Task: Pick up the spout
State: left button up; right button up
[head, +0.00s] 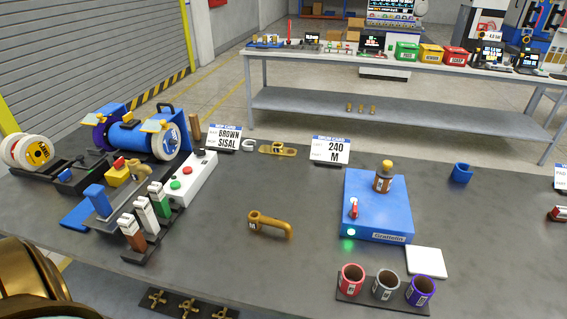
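A golden bent tube, which looks like the spout (272,226), lies on the dark grey table (300,270) near the middle in the head view. Its ring-like end with a small white label is at the left, and the tube runs right and bends down at its end. Nothing touches it. Neither of my grippers shows in this view. Only a rounded brass-coloured part, probably mine, shows at the lower left corner.
A blue box (365,212) with a bottle on top stands right of the spout. A rack of cups (372,303) is at the front right, a dark tray (170,301) at the front edge. A white switch box (187,180) and fixtures crowd the left. The table around the spout is clear.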

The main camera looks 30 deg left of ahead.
aim_at(255, 220)
jog(key=j+u, duration=0.15)
jog(key=u, duration=1.05)
